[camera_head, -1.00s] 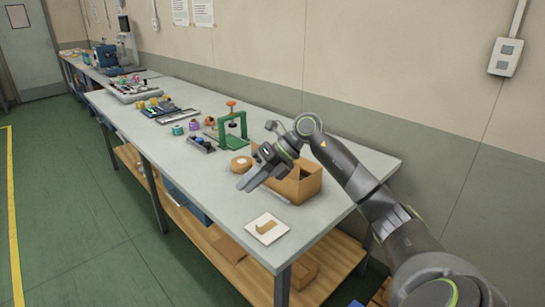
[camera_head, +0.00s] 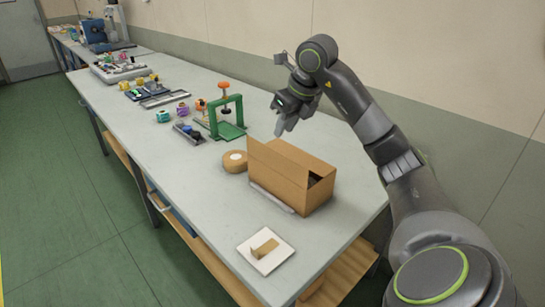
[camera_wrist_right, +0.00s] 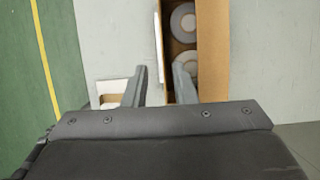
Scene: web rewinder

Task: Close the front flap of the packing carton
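The brown packing carton (camera_head: 307,195) stands on the grey bench. A tall front panel, seemingly the front flap (camera_head: 272,172), stands up on its left side. In the right wrist view the flap's thin pale edge (camera_wrist_right: 158,40) shows, with white-cored rolls (camera_wrist_right: 184,40) in the opening and a wide brown panel (camera_wrist_right: 213,50) on the right. My right gripper (camera_head: 280,128) is above the far end of the carton in the head view. Its fingers (camera_wrist_right: 160,72) are apart, with the flap edge just ahead between them; contact cannot be told. My left gripper is not in view.
A tape roll (camera_head: 235,161) lies left of the carton, near a green press frame (camera_head: 227,122). A white tile with a brown piece (camera_head: 266,251) lies at the front. A light strip (camera_head: 270,198) lies along the carton's base. The wall is behind the bench.

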